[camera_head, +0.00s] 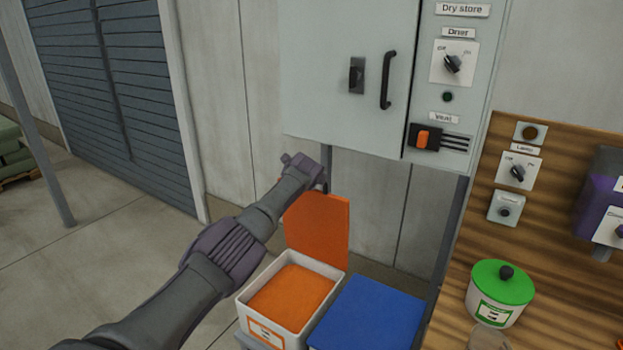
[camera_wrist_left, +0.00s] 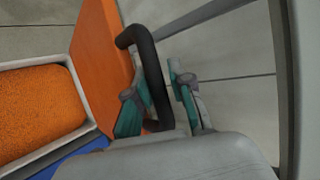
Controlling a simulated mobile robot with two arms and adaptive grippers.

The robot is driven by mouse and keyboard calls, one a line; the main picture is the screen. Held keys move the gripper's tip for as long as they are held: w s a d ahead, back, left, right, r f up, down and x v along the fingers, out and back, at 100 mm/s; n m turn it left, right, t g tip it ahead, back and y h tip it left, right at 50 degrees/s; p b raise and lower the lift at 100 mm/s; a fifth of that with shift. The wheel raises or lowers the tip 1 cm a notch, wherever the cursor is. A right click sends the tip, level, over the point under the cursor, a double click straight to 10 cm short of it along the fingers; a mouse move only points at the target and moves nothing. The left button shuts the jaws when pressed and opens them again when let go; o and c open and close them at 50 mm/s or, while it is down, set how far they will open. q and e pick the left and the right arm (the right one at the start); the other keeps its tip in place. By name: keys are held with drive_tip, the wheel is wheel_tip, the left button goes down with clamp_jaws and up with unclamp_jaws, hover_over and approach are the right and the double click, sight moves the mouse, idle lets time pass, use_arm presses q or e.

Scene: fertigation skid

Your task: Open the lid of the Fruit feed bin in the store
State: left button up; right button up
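A white bin (camera_head: 243,306) with orange granular contents stands open at the bottom centre of the head view. Its label is too small to read. Its orange lid (camera_head: 322,232) stands raised at the bin's back edge; the lid (camera_wrist_left: 95,65) and a black loop handle (camera_wrist_left: 146,55) show in the left wrist view. My left gripper (camera_wrist_left: 163,88) is beside the raised lid, its teal-padded fingers apart, with the handle passing between them. A gap shows between the handle and the right-hand finger. In the head view my left arm mostly hides the gripper. My right gripper is out of view.
A blue-lidded bin (camera_head: 368,318) adjoins on the right. The grey Dry store cabinet (camera_head: 325,70) hangs above the lid, with a post (camera_head: 448,230) below it. A green-lidded pot (camera_head: 497,295) stands on the wooden bench at right. Open floor (camera_head: 120,250) lies left.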

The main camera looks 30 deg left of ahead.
use_arm(q)
drive_tip(key=shift+o, duration=1)
drive_tip(key=shift+s+r, duration=0.1)
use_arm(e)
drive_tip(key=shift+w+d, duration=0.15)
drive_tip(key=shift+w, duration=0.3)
use_arm(q)
drive_tip(key=shift+r, duration=0.1)
drive_tip(key=v, duration=1.1)
drive_tip(key=shift+s, duration=0.2)
drive_tip(key=shift+s+d+r, duration=0.15)
drive_tip(key=shift+d, duration=0.1)
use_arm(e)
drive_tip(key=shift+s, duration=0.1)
